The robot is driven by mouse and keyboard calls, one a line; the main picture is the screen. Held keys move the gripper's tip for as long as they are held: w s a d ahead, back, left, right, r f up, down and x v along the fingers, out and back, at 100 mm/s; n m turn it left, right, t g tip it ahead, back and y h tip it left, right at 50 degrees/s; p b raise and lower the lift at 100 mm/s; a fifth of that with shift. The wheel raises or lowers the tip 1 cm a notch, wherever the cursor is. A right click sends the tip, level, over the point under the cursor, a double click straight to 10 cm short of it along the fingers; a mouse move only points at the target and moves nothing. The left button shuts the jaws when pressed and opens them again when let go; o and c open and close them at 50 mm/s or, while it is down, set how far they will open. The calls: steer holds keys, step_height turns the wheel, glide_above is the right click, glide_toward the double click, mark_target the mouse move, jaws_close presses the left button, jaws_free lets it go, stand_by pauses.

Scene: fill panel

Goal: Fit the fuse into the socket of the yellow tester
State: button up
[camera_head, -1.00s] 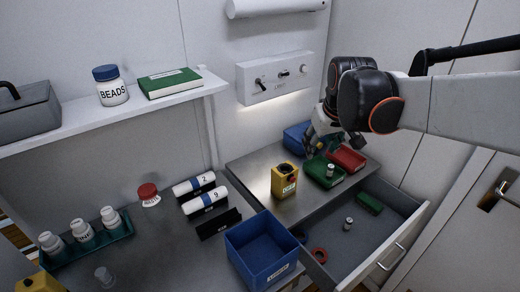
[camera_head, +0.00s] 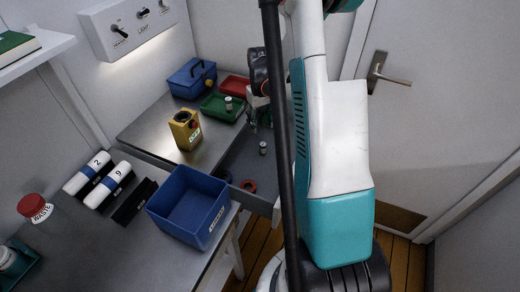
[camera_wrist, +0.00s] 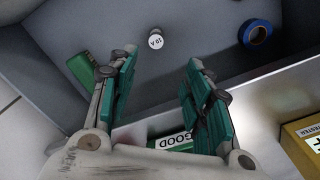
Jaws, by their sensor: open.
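The yellow tester (camera_head: 186,133) stands upright on the metal worktop, with a dark round socket in its top and a red part beside it. A corner of it shows in the wrist view (camera_wrist: 303,146). A small pale fuse (camera_head: 263,148) stands in the open drawer; the wrist view shows its round white top marked 10 A (camera_wrist: 156,41). A similar cylinder (camera_head: 228,103) stands in the green tray (camera_head: 211,104). My gripper (camera_wrist: 158,72) is open and empty over the drawer, fingers pointing toward the 10 A fuse, not touching it. My arm partly hides the drawer.
Blue box (camera_head: 190,77) and red tray (camera_head: 235,86) stand behind. A blue bin (camera_head: 215,226) stands nearer. The drawer wall separates fuse and worktop.

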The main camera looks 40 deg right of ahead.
mark_target(263, 144)
step_height(263, 144, down, 8)
steer(key=b, duration=0.2)
steer(key=shift+b, duration=0.3)
steer(key=shift+s+d+f+b, duration=0.1)
steer(key=shift+f+b, duration=0.35)
steer(key=shift+f, duration=0.45)
steer(key=shift+s+d+f+b, duration=0.15)
steer(key=shift+f+b, duration=0.35)
steer(key=shift+f, duration=0.35)
steer(key=shift+s+d+f+b, duration=0.1)
steer(key=shift+f+b, duration=0.35)
steer(key=shift+f, duration=0.45)
steer(key=shift+r, duration=0.1)
jaws_close()
